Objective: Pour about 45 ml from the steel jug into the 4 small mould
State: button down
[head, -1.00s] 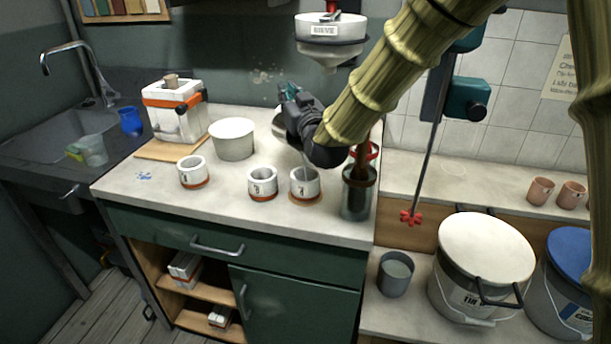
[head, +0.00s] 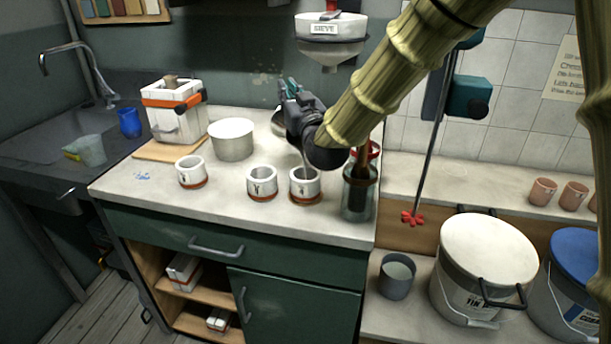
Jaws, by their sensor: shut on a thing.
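My gripper (head: 291,103) is above the back of the worktop, shut on the steel jug (head: 279,122). The jug is mostly hidden behind my gripper and wrist; only a grey curved edge shows on the left. Three small white moulds with orange bands stand upright along the worktop: a left one (head: 191,173), a middle one (head: 262,184) and a right one (head: 305,187). Dark marks on their fronts are too small to read surely. A thin pale streak shows between my wrist and the right mould's opening; I cannot tell whether it is liquid. The fill levels are unclear.
A larger white tub (head: 232,140) and a strapped white block mould (head: 174,112) stand behind on the left. A glass jar with tools (head: 358,197) stands close right of the right mould. A sieve funnel (head: 330,30) hangs above.

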jog(key=shift+w+r+p, duration=0.2)
jog(key=shift+r+p, duration=0.05)
jog(key=shift+p, duration=0.35)
jog(key=shift+w+a+f+g+p, duration=0.15)
jog(key=shift+w+g+p, duration=0.25)
jog(key=shift+p, duration=0.25)
jog(key=w+p, duration=0.1)
jog(key=p, duration=0.1)
jog(key=f+g+p, duration=0.1)
jog(key=shift+w+a+f+h+p, duration=0.15)
jog(key=shift+w+a+h+p, duration=0.15)
jog(key=shift+w+a+p, duration=0.1)
jog(key=shift+w+a+f+g+h+p, duration=0.1)
jog(key=shift+w+f+g+h+p, duration=0.2)
jog(key=shift+f+g+p, duration=0.5)
jog(key=shift+w+a+f+g+h+p, duration=0.1)
jog(key=shift+w+f+g+p, duration=0.3)
jog(key=shift+f+p, duration=0.45)
jog(key=shift+w+a+f+g+h+p, duration=0.1)
jog(key=shift+w+f+g+h+p, duration=0.15)
jog(key=shift+f+g+p, duration=0.65)
jog(key=shift+r, duration=0.35)
jog(key=shift+w+p, duration=0.15)
jog(key=shift+p, duration=0.5)
